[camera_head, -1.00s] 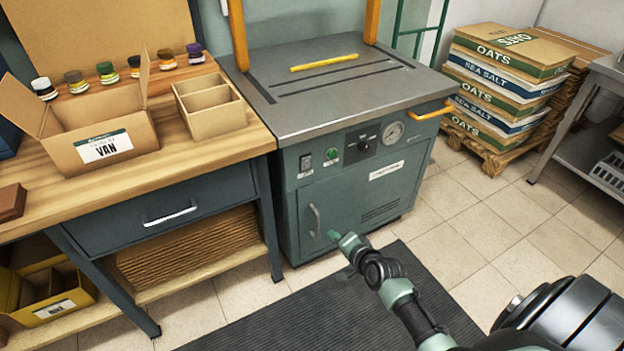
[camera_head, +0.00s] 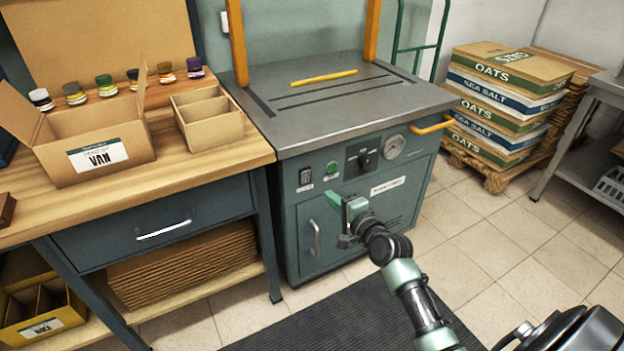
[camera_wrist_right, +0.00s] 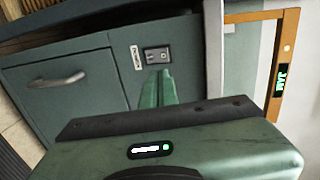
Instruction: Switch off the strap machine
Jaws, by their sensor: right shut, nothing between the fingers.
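The strap machine is a grey-green cabinet (camera_head: 300,235) with a metal top and an orange arch. Its front panel has a dark rocker switch (camera_head: 305,176) at the left, a green button (camera_head: 331,168), a black knob (camera_head: 364,158) and a round gauge (camera_head: 392,147). My right gripper (camera_head: 335,200) is shut and empty, in front of the cabinet, below and right of the switch in the head view. In the right wrist view, the switch (camera_wrist_right: 157,54) shows just beyond the shut fingertips (camera_wrist_right: 165,74). I cannot tell whether they touch the panel. My left gripper is not in view.
A workbench (camera_head: 240,155) with an open VAN box (camera_head: 130,145), a divided tray (camera_head: 215,130) and several small jars stands left of the machine. Stacked sacks (camera_head: 500,95) on a pallet stand at the right. A dark mat (camera_head: 310,320) lies on the floor in front.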

